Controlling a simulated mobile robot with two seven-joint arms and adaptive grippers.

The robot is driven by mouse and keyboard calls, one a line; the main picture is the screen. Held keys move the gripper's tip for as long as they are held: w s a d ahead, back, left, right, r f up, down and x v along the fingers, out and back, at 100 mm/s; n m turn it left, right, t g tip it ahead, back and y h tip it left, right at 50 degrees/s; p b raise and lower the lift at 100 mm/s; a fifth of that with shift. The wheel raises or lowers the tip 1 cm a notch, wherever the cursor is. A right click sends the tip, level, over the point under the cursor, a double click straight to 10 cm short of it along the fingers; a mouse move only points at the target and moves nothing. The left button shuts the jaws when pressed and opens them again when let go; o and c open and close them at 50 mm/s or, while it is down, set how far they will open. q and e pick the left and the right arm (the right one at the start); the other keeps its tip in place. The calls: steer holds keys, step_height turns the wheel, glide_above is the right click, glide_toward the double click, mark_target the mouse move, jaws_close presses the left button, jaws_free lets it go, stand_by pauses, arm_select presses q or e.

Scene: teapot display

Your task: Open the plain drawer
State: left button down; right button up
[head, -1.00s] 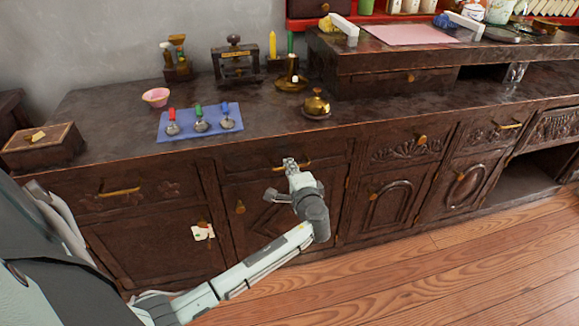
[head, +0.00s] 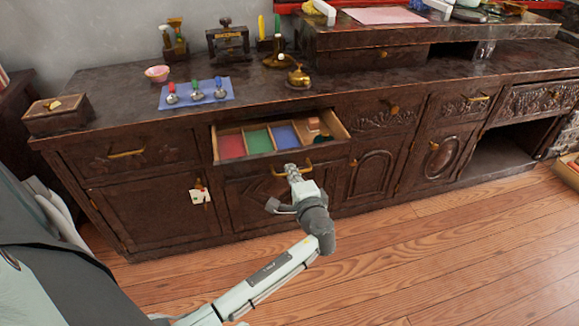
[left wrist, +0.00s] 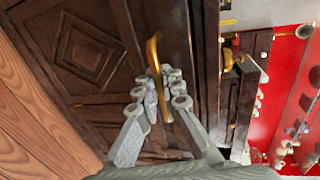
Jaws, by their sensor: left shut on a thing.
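The plain drawer (head: 225,165) stands pulled out from the dark wooden cabinet in the head view. Its inside shows red, green and blue compartments, with small items in the right one. Its brass handle (head: 291,169) is on the front; the handle also shows in the left wrist view (left wrist: 153,52). My left gripper (head: 289,170) is at the handle and shut on it. In the left wrist view the fingers (left wrist: 162,80) close around the brass bar. My right gripper is not in view.
A carved drawer (head: 390,115) adjoins at the right. The wooden floor (head: 420,255) in front is clear.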

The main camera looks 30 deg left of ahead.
arm_select(q)
steer(key=shift+f+v, duration=0.2)
steer(key=shift+v, duration=0.7)
steer(key=shift+f+v, duration=0.15)
steer(key=shift+v, duration=0.75)
steer(key=shift+f+v, duration=0.2)
steer(key=shift+v, duration=0.7)
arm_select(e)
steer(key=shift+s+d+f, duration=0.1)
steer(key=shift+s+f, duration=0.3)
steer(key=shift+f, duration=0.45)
arm_select(q)
steer(key=shift+s, duration=0.1)
